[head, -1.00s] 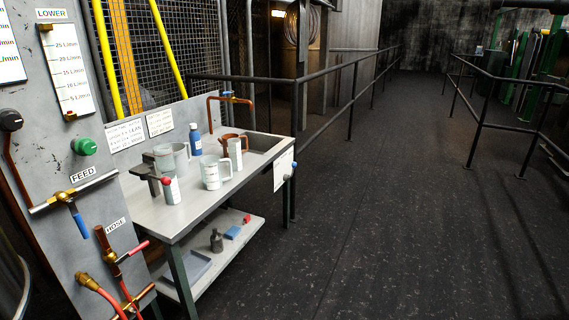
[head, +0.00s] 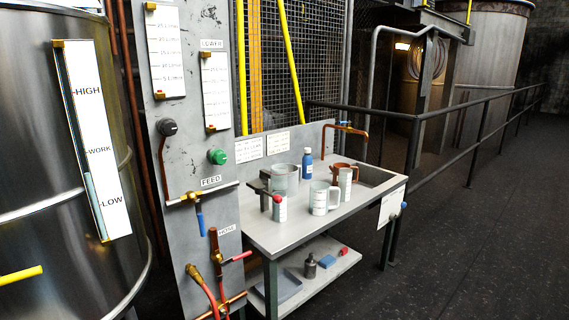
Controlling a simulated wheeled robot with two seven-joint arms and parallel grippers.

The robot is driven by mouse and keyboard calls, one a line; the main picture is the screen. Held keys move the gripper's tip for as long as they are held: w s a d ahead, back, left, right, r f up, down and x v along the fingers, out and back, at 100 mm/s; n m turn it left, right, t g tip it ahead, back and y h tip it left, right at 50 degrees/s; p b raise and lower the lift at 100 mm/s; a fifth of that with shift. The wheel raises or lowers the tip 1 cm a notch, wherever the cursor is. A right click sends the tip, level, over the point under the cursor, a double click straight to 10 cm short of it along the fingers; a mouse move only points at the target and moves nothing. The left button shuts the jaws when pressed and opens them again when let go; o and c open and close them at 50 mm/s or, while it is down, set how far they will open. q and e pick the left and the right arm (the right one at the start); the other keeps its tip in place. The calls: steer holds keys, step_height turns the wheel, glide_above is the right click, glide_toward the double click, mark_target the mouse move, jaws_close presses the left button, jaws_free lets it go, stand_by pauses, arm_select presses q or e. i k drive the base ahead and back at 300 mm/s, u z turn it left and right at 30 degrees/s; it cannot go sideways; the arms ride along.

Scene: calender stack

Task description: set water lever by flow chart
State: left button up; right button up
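A steel tank (head: 50,190) at the left carries a level gauge (head: 92,140) marked HIGH, WORK and LOW. A pale blue column in its tube reaches from LOW to a little below WORK. The grey panel (head: 190,120) to its right holds two flow scales, the left one (head: 167,48) and one labelled LOWER (head: 216,90). No flow chart can be clearly identified. Neither gripper is in view.
A workbench (head: 290,236) right of the panel bears mugs (head: 320,198), a blue bottle (head: 307,163) and a tap (head: 345,129). Its lower shelf holds small items. Railings (head: 450,112) run behind. Open dark floor (head: 470,240) lies to the right. A yellow bar (head: 20,275) shows at lower left.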

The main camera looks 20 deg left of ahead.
mark_target(403, 204)
steer(key=z, duration=1.2)
steer(key=i, duration=2.2)
steer(key=u, duration=3.05)
steer(key=k, duration=0.5)
steer(key=z, duration=0.45)
